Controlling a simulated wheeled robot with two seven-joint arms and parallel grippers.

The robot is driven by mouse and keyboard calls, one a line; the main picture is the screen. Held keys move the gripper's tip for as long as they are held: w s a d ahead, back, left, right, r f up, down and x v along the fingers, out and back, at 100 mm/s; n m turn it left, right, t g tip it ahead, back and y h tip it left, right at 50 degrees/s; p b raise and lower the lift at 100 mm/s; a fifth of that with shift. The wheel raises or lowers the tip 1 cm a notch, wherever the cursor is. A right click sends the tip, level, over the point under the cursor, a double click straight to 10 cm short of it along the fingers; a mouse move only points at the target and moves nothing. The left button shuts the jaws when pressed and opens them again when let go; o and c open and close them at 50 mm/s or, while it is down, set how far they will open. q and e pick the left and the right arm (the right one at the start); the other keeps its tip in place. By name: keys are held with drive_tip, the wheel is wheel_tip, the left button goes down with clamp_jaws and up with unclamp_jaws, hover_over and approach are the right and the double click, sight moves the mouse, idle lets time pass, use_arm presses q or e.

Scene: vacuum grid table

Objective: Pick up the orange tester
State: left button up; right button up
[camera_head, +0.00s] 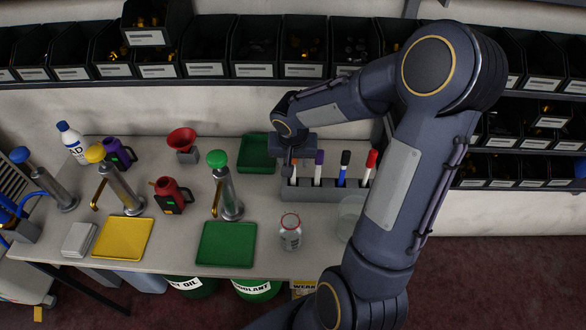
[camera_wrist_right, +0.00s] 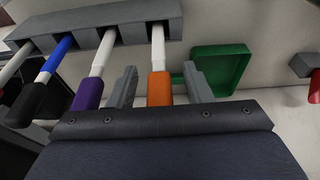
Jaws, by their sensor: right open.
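The orange tester (camera_wrist_right: 160,88) has an orange handle and a pale shaft, and its shaft end sits in the grey holder (camera_wrist_right: 135,30). In the right wrist view my right gripper (camera_wrist_right: 160,70) is open, with one finger on each side of the orange tester and visible gaps between. In the head view my right gripper (camera_head: 293,162) is at the left end of the holder (camera_head: 318,190) and hides most of the orange tester. My left gripper is not in view.
The purple tester (camera_wrist_right: 88,92) stands close beside one finger. Black (camera_head: 344,160) and red (camera_head: 371,160) testers stand further right in the holder. A green tray (camera_head: 257,153) lies left of the holder. A clear jar (camera_head: 290,235) stands in front.

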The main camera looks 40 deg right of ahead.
clamp_jaws()
